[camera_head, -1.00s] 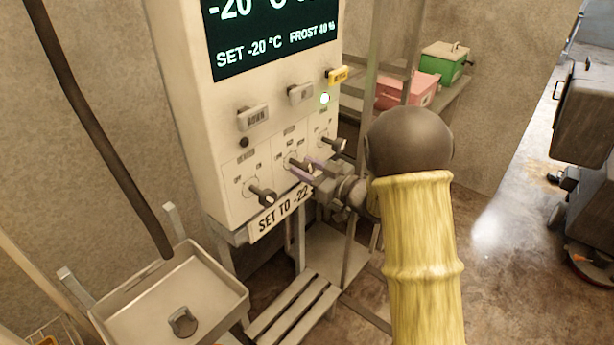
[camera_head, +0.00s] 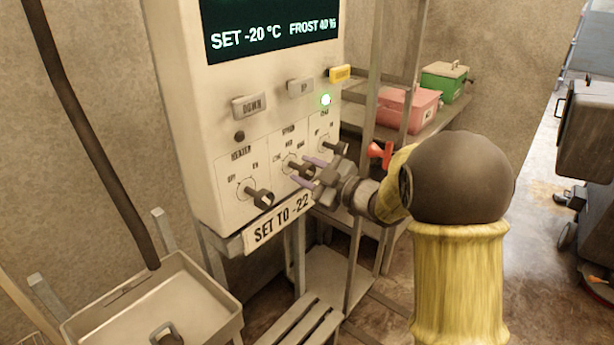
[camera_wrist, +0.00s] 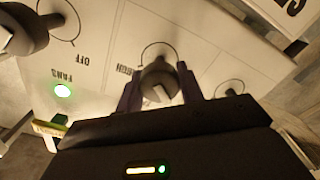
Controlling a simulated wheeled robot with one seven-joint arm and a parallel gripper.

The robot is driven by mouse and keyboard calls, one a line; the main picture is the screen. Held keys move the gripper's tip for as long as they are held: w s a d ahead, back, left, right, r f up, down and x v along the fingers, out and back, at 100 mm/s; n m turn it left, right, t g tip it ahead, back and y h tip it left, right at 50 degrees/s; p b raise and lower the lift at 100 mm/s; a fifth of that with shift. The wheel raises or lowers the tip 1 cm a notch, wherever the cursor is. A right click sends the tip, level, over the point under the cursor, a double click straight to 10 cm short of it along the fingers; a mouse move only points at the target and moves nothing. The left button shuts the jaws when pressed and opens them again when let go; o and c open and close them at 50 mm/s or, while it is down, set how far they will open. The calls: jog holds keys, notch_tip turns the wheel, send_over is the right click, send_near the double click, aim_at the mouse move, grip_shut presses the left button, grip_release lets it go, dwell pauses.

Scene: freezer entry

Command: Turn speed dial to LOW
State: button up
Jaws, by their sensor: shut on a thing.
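The white control panel (camera_head: 190,130) carries a row of three dark dials. The speed dial (camera_head: 291,168) is the middle one, with small position labels around it that are hard to read. My gripper (camera_head: 306,170) reaches it from the right, its purple fingers on either side of the knob. In the wrist view the speed dial (camera_wrist: 160,82) sits between the two fingers (camera_wrist: 160,88), and my gripper is shut on it. The dial's pointer and exact setting are largely hidden by my gripper.
The heater dial (camera_head: 262,199) is just left and the fans dial (camera_head: 335,147) just right, close to my gripper. A "SET TO -22" sign (camera_head: 278,222) hangs below. A metal tray (camera_head: 150,305) stands lower left; pink (camera_head: 408,108) and green (camera_head: 445,80) boxes sit on a shelf behind.

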jog(key=o, duration=1)
jog(key=shift+d, duration=0.1)
jog(key=b+v, duration=0.1)
jog(key=v, duration=1.6)
jog(key=shift+s, duration=0.2)
jog(key=shift+d, duration=0.1)
